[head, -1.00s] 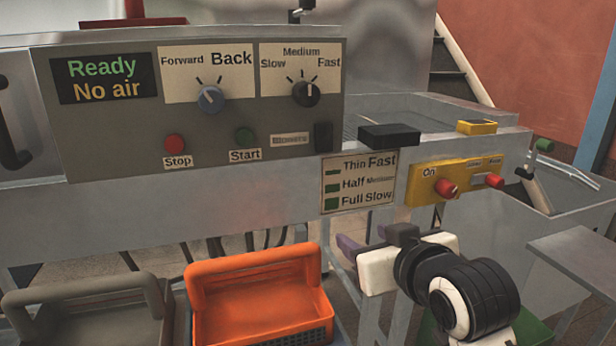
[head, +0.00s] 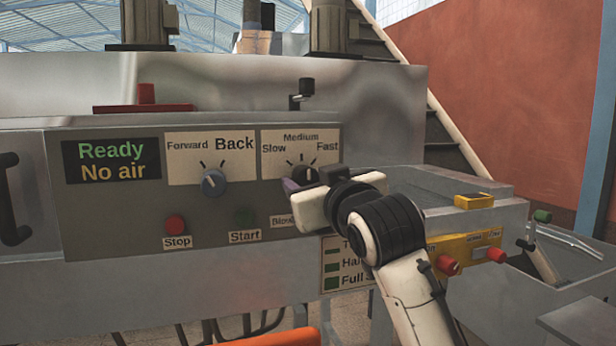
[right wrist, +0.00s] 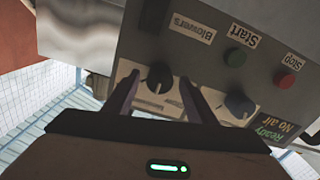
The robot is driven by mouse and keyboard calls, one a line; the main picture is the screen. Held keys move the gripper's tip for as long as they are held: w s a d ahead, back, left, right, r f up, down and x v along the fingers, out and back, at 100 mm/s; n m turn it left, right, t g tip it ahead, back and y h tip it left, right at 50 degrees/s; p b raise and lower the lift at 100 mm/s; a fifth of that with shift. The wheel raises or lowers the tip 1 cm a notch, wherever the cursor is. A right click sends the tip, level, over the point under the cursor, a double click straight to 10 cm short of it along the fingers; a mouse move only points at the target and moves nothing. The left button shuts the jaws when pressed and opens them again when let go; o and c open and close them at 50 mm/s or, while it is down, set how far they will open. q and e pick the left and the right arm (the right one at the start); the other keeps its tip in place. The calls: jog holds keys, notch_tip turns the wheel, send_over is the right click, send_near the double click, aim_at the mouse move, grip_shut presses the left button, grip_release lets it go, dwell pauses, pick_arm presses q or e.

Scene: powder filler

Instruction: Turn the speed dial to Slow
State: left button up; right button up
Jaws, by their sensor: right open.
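The speed dial (head: 304,173) is a dark knob on the grey panel, under the labels Slow, Medium and Fast. Its lower part is hidden by my right gripper in the head view. Its light mark seems to point roughly upward, but I cannot read it exactly. My right gripper (head: 291,187) is open in front of the panel, by the dial. In the right wrist view, which shows the panel upside down, the black dial (right wrist: 159,76) appears between the two purple fingers of the right gripper (right wrist: 158,88), with space on both sides. My left gripper is out of view.
The blue Forward/Back dial (head: 213,183) is left of the speed dial. Below are the red Stop button (head: 175,225) and green Start button (head: 244,217). The Blowers label (head: 281,220) is partly covered. A yellow box with red knobs (head: 447,265) is lower right.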

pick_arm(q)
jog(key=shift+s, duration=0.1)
pick_arm(e)
jog(key=shift+x, duration=0.85)
jog(key=shift+c, duration=0.4)
